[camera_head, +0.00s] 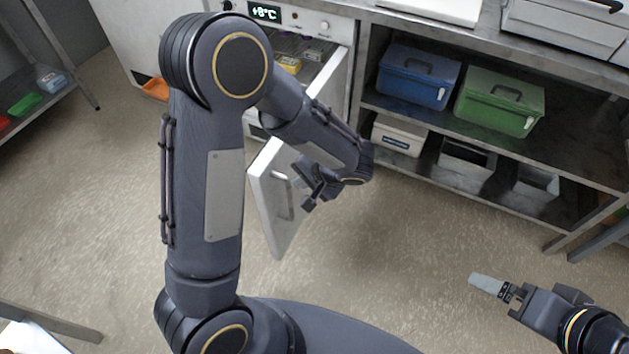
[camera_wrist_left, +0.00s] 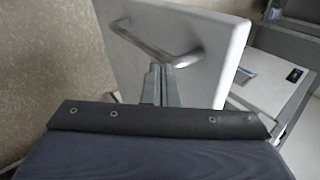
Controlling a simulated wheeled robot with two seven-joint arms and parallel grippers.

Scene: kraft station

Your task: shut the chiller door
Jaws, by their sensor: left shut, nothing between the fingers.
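The chiller (camera_head: 325,28) stands at the back with a lit +8°C display. Its white door (camera_head: 270,222) stands open, swung out into the room, with a metal bar handle (camera_head: 282,196) on its face. The door (camera_wrist_left: 215,45) and handle (camera_wrist_left: 155,45) also fill the upper middle of the left wrist view. My left gripper (camera_head: 309,200) is shut and empty, close beside the door's face; its fingertips (camera_wrist_left: 160,68) appear just by the handle. Whether they touch the door is unclear. My right gripper (camera_head: 488,285) is low at the right, away from the door; its finger gap is not clear.
Right of the chiller, a metal bench with shelves holds a blue bin (camera_head: 415,80), a green bin (camera_head: 500,103) and several lighter boxes below. A yellow item (camera_head: 290,66) shows inside the chiller. A low shelf with small trays stands at far left. The floor around the door is clear.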

